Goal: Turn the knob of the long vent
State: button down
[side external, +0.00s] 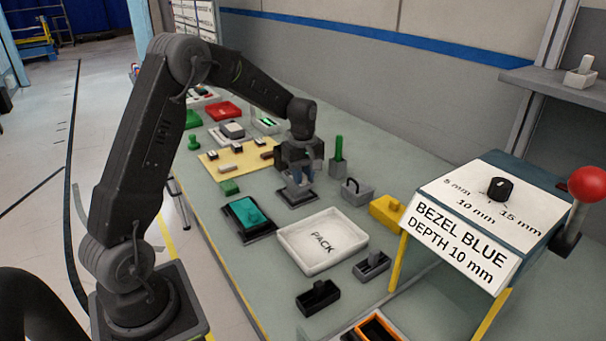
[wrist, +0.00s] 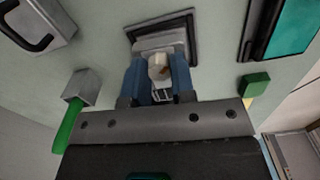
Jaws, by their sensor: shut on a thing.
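My gripper (wrist: 159,82) points down over a grey part (wrist: 160,44) seated in a dark square frame (wrist: 190,27). Its two blue fingers are shut on a small pale knob (wrist: 157,68) on that part. In the side view my gripper (side external: 300,177) hides most of the grey part, and the dark frame (side external: 297,201) shows on the bench below it. I cannot tell from these views whether this part is the long vent, nor the knob's angle.
A white PACK tray (side external: 323,240) and a teal block on a dark base (side external: 247,219) stand nearby. A green upright handle (side external: 338,147), a grey handled block (side external: 357,192) and a yellow block (side external: 386,209) are to the right. A sign box (side external: 481,212) stands further right.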

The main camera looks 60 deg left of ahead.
jog(key=shift+m, duration=2.9)
dwell(2.8)
jog(key=c, duration=0.9)
grip_release()
jog(key=shift+c, duration=0.2)
jog(key=shift+r, duration=0.1)
notch_tip(320, 180, up, 14)
jog(key=shift+f, duration=0.2)
